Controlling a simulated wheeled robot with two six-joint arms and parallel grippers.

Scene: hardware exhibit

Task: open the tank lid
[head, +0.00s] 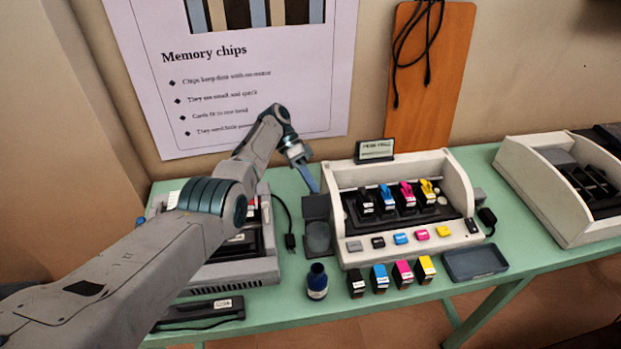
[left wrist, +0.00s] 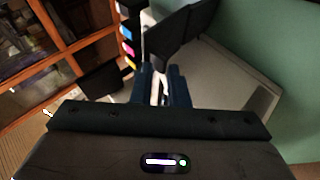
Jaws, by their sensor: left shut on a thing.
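The tank lid (head: 316,207) looks like a dark flat panel standing raised at the left side of the white printer unit. A dark tank (head: 318,238) with a rounded recess lies just in front of it. My left gripper (head: 314,188) comes down from above, its blue fingers at the panel's top edge. In the left wrist view the blue fingers (left wrist: 164,88) are close together, with the dark panel (left wrist: 170,42) just beyond their tips. The gripper is shut on the lid, though the exact contact is hard to see. My right gripper is not in view.
The white printer unit (head: 405,250) with several colored cartridges stands right of the lid. An ink bottle (head: 317,283) and several small cartridges stand in front. A grey device (head: 235,272) is on the left, partly behind my arm. A dark tray (head: 474,262) lies at front right.

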